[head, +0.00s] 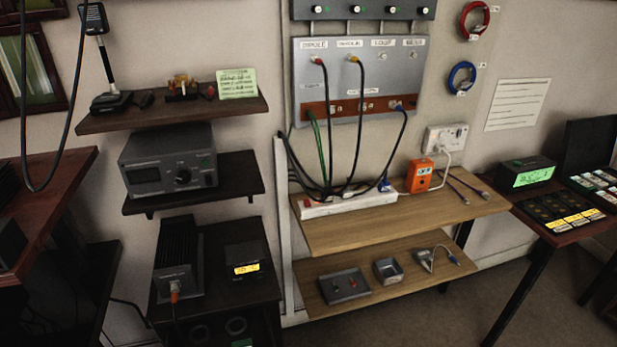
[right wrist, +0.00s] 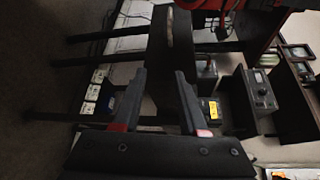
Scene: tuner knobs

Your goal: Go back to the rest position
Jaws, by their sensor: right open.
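My right gripper (right wrist: 160,73) shows in the right wrist view, its two dark fingers apart with nothing between the tips. No gripper shows in the head view, and my left gripper is in neither view. A grey tuner box (head: 170,160) with a dark knob (head: 183,176) sits on the middle dark shelf at the left. What looks like this box (right wrist: 255,97) appears sideways in the right wrist view, right of the gripper and apart from it.
A wall panel (head: 345,75) has several cables hanging to a white power strip (head: 330,207) on a wooden shelf (head: 440,212). A black finned unit (head: 178,257) stands at lower left. A dark table (head: 570,232) is at right. Floor shows at lower right.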

